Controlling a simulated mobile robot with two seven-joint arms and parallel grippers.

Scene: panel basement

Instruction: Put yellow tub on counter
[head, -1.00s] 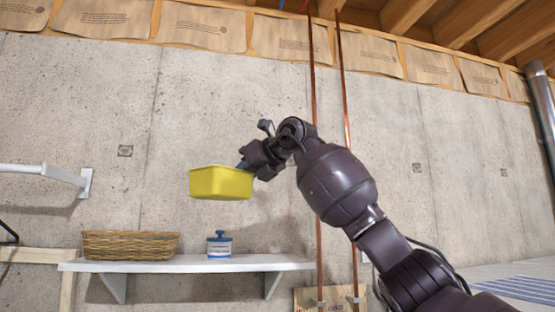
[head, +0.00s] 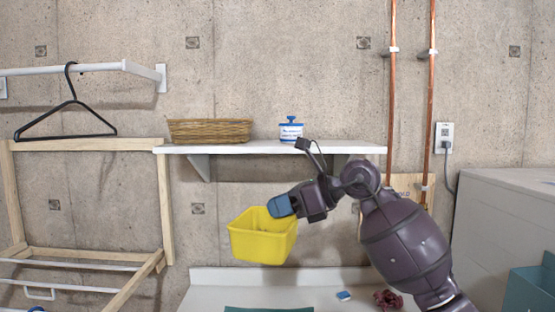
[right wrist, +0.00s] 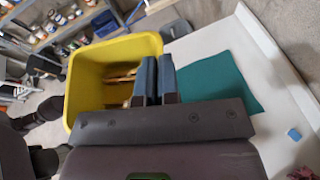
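The yellow tub (head: 260,240) hangs in the air in front of the wall, below the shelf and above the counter. My right gripper (head: 281,206) is shut on its right rim. In the right wrist view the tub (right wrist: 90,75) lies left of my close-set fingers (right wrist: 156,78), with small wooden-looking things inside. The white counter (head: 203,298) runs along the bottom of the head view, below the tub and apart from it. It also shows in the right wrist view (right wrist: 265,70). My left gripper is out of view.
A teal mat (right wrist: 215,85) lies on the counter, with a small blue item (head: 344,295) and a dark reddish item (head: 388,299) to its right. A wooden rack (head: 165,210) stands left.

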